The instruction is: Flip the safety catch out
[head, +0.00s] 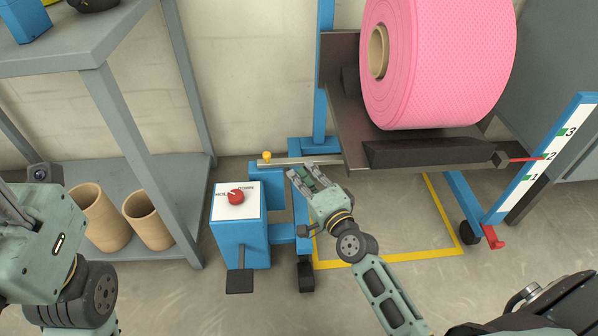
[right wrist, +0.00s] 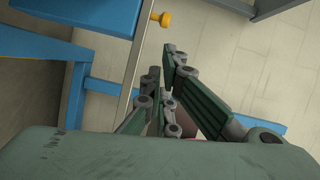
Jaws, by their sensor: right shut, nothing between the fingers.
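A flat metal bar (head: 300,161) with a yellow knob (head: 267,155) at its left end looks like the safety catch. It lies along the blue lift frame, below the tilted cradle plate. In the right wrist view the bar (right wrist: 133,65) runs up the picture, with the yellow knob (right wrist: 163,19) near the top. My right gripper (head: 300,175) is shut and empty, just in front of the bar and right of the knob. Its fingers (right wrist: 165,85) point toward the bar's knob end; I cannot tell whether they touch it. My left arm shows at the left edge, its fingers out of view.
A pink roll (head: 440,65) rests on the cradle above right. A control box (head: 238,240) with a red knob (head: 236,196) and a pedal (head: 240,281) stands left of my gripper. A scale post (head: 538,160) is at right. Grey shelving (head: 185,235) holds cardboard tubes.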

